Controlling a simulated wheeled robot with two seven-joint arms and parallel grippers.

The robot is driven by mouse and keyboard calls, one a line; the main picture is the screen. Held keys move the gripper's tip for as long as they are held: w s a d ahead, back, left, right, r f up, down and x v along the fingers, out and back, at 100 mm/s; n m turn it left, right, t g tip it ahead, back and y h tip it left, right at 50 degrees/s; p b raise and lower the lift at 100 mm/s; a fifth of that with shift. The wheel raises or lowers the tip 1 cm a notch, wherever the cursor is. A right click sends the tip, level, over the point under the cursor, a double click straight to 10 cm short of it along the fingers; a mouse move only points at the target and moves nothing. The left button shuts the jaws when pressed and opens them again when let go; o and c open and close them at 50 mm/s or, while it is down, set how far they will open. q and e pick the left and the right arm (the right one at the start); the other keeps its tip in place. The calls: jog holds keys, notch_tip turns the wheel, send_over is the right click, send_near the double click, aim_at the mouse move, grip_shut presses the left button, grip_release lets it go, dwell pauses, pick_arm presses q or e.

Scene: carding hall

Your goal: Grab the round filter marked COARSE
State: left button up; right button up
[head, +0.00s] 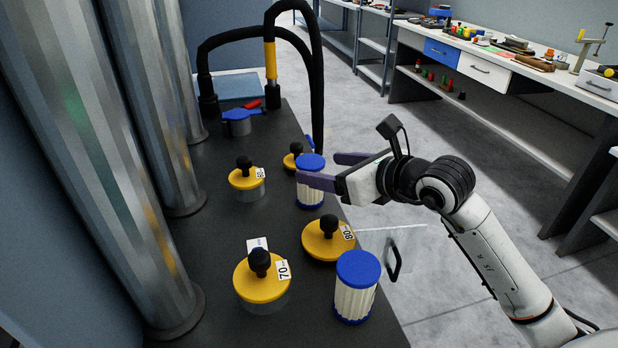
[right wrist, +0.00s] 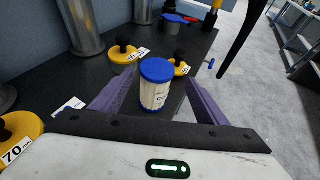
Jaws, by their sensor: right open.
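Two round filters with blue caps and white pleated sides stand upright on the dark bench. The far filter (head: 311,196) is by my right gripper (head: 317,170). In the right wrist view, this filter (right wrist: 156,92) shows between the two purple fingers, which are open; I cannot tell whether they touch it. Dark print on its side is too small to read. The near filter (head: 356,292) stands at the bench's right edge, with no marking visible to me. My left gripper is out of view.
Yellow knobbed lids marked 70 (head: 262,280) and 68 (head: 326,240), and two smaller ones, crowd the bench (head: 205,260). Metal columns (head: 95,150) line its left side. A black hose (head: 316,90) arches behind the far filter.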

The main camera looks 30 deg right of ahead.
aim_at(309, 167)
jog(key=x, duration=0.3)
jog(key=p+x, duration=0.1)
jog(key=x, duration=0.1)
jog(key=shift+a+f, duration=0.15)
jog(key=shift+a, duration=0.15)
jog(key=c, duration=1.2)
